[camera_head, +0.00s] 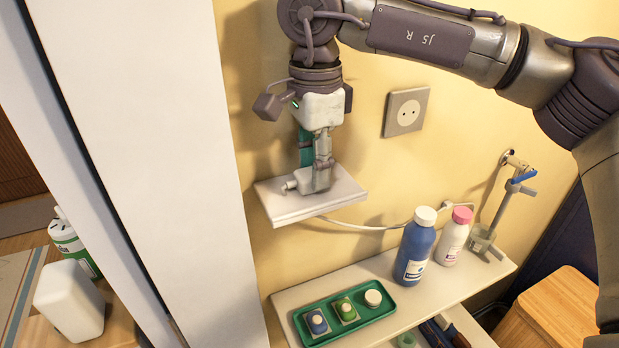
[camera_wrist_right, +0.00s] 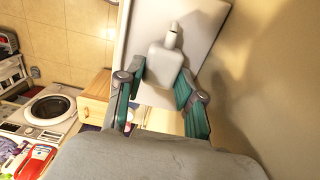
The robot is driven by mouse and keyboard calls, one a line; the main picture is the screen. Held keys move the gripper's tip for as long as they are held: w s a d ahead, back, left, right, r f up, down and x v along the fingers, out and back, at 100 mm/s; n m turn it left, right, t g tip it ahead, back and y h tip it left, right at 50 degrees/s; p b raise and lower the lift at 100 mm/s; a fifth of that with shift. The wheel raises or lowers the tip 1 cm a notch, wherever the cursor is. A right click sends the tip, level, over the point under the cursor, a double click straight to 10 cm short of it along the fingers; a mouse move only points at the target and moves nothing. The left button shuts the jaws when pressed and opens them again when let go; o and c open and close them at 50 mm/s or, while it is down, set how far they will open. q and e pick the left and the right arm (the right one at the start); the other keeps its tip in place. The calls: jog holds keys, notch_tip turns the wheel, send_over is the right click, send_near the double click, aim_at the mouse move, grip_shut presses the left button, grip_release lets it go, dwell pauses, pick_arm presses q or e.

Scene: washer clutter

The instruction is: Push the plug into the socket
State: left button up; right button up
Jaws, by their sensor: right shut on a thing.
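The pale grey plug (camera_head: 299,181) is at the small white wall shelf (camera_head: 290,208), partly hidden by my right gripper. My right gripper (camera_head: 317,186) points down over this shelf and is shut on the plug. In the right wrist view the plug (camera_wrist_right: 165,64) lies between the two green-sided fingers (camera_wrist_right: 158,88), with its narrow end pointing away over the shelf. The square socket (camera_head: 406,111), with two dark holes, is on the yellow wall, to the right of the gripper and higher. My left gripper is out of view.
A white cord (camera_head: 370,227) runs right from the small shelf along the wall. Below are a blue bottle (camera_head: 415,245), a pink-capped bottle (camera_head: 454,236) and a green tray (camera_head: 344,312). A tall white panel (camera_head: 150,130) stands left. The wall between gripper and socket is clear.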

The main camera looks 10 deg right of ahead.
jog(key=shift+r, duration=0.1)
jog(key=shift+r+b, duration=0.4)
jog(key=shift+r, duration=0.1)
notch_tip(320, 180, up, 3)
jog(key=shift+f+b, duration=0.1)
jog(key=shift+b, duration=0.55)
jog(key=s+d+r+b, duration=0.1)
jog(key=s+d+r, duration=0.1)
jog(key=s, duration=0.3)
jog(key=s+d+r+b, duration=0.1)
jog(key=s+d+r, duration=0.2)
jog(key=s+r, duration=0.2)
jog(key=shift+s, duration=0.35)
jog(key=shift+a, duration=0.1)
